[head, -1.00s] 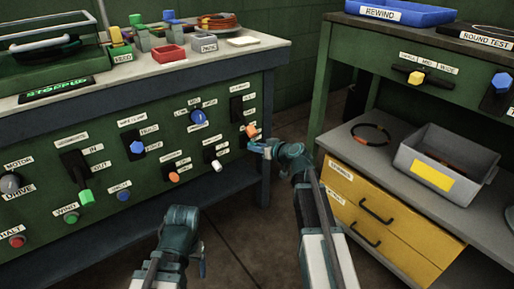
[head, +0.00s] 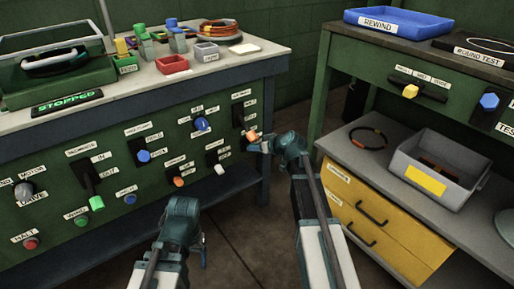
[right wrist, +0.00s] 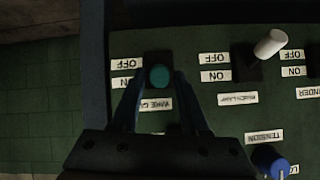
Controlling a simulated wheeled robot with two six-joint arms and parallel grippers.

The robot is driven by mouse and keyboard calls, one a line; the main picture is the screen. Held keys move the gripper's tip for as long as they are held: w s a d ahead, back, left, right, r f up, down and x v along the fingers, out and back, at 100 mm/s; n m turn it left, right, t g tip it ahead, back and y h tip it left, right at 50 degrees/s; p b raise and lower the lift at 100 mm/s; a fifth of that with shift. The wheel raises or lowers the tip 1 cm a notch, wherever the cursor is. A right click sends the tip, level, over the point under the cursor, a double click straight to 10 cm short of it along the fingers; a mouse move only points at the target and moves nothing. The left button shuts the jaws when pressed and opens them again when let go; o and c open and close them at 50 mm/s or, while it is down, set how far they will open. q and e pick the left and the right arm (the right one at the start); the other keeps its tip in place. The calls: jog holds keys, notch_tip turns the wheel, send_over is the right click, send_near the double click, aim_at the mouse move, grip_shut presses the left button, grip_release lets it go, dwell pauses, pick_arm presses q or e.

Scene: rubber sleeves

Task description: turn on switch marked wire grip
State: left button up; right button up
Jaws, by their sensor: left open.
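The wire grip switch shows in the right wrist view, which sees the panel upside down. It has a round teal knob (right wrist: 159,77) on a dark plate. Its label (right wrist: 156,104) is partly covered by a finger, and OFF and ON labels sit beside the plate. My right gripper (right wrist: 155,82) is open, with one finger on each side of the knob; I cannot tell whether they touch it. In the head view my right gripper (head: 263,144) is at the panel's right end and hides this switch. My left gripper (head: 203,257) is open and empty, low in front of the panel.
An orange-tipped lever (head: 251,135) is just above and left of my right gripper. A white-tipped switch (right wrist: 270,43) is beside the wire grip switch, and a blue knob (right wrist: 268,158) is nearby. A grey bin (head: 437,170) stands on the right bench's shelf.

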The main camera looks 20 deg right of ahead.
jog(key=shift+o, duration=0.9)
jog(key=p+v, duration=0.8)
jog(key=v, duration=0.5)
jog(key=shift+s+r, duration=0.2)
jog(key=shift+s, duration=0.1)
